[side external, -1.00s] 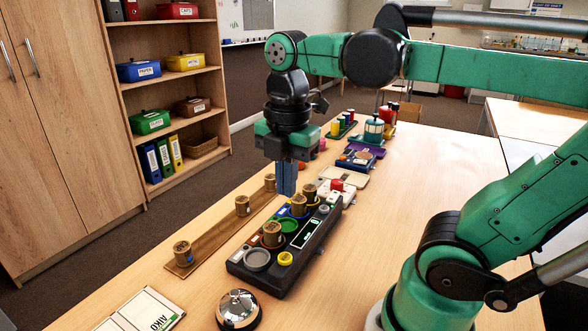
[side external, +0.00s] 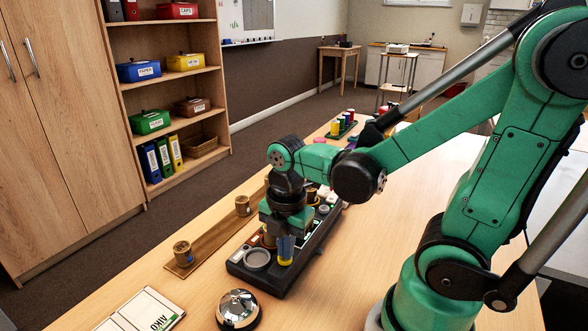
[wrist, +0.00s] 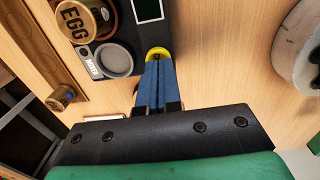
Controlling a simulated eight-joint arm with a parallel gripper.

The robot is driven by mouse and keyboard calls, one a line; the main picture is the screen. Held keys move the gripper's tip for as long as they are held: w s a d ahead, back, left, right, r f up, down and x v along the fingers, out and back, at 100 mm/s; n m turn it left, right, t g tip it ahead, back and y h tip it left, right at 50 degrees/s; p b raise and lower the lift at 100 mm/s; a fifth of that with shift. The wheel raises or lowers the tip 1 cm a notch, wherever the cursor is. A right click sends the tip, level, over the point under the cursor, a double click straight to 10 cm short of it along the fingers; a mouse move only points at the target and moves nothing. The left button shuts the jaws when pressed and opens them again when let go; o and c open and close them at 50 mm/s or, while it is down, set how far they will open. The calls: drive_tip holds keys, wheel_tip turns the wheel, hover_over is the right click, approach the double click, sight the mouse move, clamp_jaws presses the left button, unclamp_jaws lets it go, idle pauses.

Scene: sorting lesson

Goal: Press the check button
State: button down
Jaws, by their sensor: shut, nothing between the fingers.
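The dark board (side external: 277,285) lies on the table, with a yellow round button (side external: 286,262) at its near right corner. I take this button to be the check button, but no label on it is readable. My gripper (side external: 286,256) points down with its blue fingers shut and empty, right at the yellow button. In the wrist view the fingertips (wrist: 158,58) overlap the button (wrist: 157,50), and only its yellow rim shows around them. I cannot tell whether the button is pressed down.
A grey round dish (side external: 257,258) sits beside the button on the board. A cup marked EGG (wrist: 76,22) stands behind it. A silver bell (side external: 238,309) and a white sign (side external: 148,312) are nearby. A wooden strip (side external: 212,240) carries small cups along the left.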

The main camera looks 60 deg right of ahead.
sight(278, 260)
drive_tip(key=shift+f, duration=0.15)
drive_tip(key=shift+w+f, duration=0.1)
drive_tip(key=shift+f, duration=0.85)
drive_tip(key=shift+r, duration=0.15)
drive_tip(key=shift+g, duration=0.3)
drive_tip(key=shift+a+r, duration=0.1)
drive_tip(key=shift+r, duration=4.15)
drive_tip(key=m, duration=0.1)
drive_tip(key=m+t, duration=0.1)
drive_tip(key=m, duration=0.1)
drive_tip(key=w+m+t, duration=0.1)
drive_tip(key=m, duration=0.1)
drive_tip(key=shift+a+f, duration=0.15)
drive_tip(key=shift+a, duration=0.15)
drive_tip(key=m+t, duration=0.1)
drive_tip(key=m, duration=0.3)
drive_tip(key=w+a+m+t, duration=0.1)
drive_tip(key=m+t, duration=0.1)
drive_tip(key=m, duration=0.2)
drive_tip(key=w+m+t, duration=0.1)
drive_tip(key=m+t, duration=0.1)
drive_tip(key=m, duration=0.3)
drive_tip(key=shift+w+a+r, duration=0.2)
drive_tip(key=shift+a+r, duration=0.05)
drive_tip(key=shift+r, duration=0.05)
